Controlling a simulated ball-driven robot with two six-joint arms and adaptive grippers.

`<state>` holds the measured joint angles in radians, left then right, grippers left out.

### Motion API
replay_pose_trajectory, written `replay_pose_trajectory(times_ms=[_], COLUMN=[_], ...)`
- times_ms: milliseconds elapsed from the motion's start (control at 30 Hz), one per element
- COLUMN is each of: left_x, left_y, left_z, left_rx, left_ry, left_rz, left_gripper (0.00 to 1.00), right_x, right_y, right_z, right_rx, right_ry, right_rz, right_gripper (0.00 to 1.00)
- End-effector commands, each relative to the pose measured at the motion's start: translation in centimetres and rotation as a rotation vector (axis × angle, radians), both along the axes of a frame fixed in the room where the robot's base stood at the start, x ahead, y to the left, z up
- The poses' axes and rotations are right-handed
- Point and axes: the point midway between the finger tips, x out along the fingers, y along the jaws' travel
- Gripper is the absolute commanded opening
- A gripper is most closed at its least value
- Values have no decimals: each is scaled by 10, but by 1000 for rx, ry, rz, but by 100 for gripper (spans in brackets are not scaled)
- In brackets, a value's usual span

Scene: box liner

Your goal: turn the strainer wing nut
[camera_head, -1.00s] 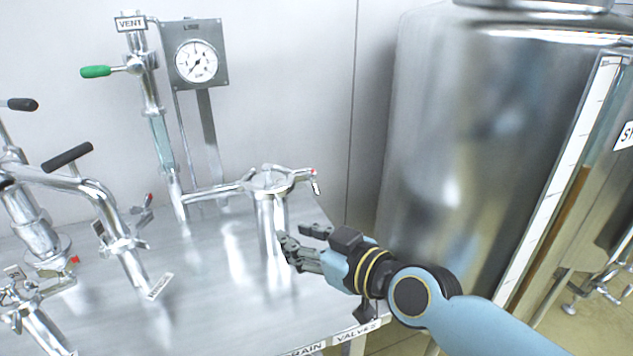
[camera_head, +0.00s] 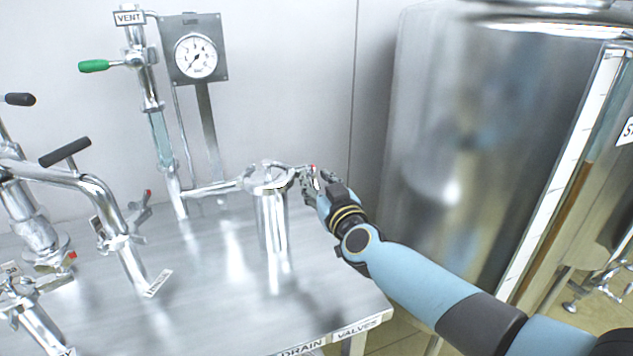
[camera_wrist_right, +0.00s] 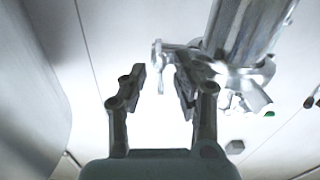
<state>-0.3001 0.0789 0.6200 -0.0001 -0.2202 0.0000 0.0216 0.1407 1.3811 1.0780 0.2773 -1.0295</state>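The strainer is a shiny steel cylinder (camera_head: 271,225) standing on the steel table, with a clamped lid (camera_head: 267,178) on top. Its wing nut, with a red-marked end (camera_head: 313,168), is on the right side of the lid, partly hidden by my right gripper (camera_head: 309,184). In the right wrist view my right gripper (camera_wrist_right: 160,82) is open, its two fingers apart. A small metal part like the wing nut (camera_wrist_right: 158,55) shows between and just beyond the fingertips. I cannot tell if the fingers touch it. The strainer body (camera_wrist_right: 245,30) is at upper right there. My left gripper is not in view.
A large steel tank (camera_head: 450,130) stands right of the table. A pressure gauge (camera_head: 196,57) and a green-handled vent valve (camera_head: 94,66) are at the back left. Pipes with black handles (camera_head: 65,152) crowd the left. The table's front right (camera_head: 335,295) is clear.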

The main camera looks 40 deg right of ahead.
Motion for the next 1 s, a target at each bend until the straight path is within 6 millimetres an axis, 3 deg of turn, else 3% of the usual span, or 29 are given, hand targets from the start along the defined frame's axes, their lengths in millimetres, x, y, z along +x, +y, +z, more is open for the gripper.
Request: replay_pose_trajectory(times_ms=[367, 600, 1000], left_x=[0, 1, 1], left_y=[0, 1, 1], left_z=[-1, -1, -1], left_rx=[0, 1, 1], left_ry=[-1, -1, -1], left_rz=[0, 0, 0], left_gripper=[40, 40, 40], right_x=[8, 8, 8], right_y=[-2, -2, -2], right_z=[0, 0, 1], right_rx=[-1, -1, 13], right_ry=[0, 0, -3], right_rz=[0, 0, 0], right_gripper=[30, 0, 0])
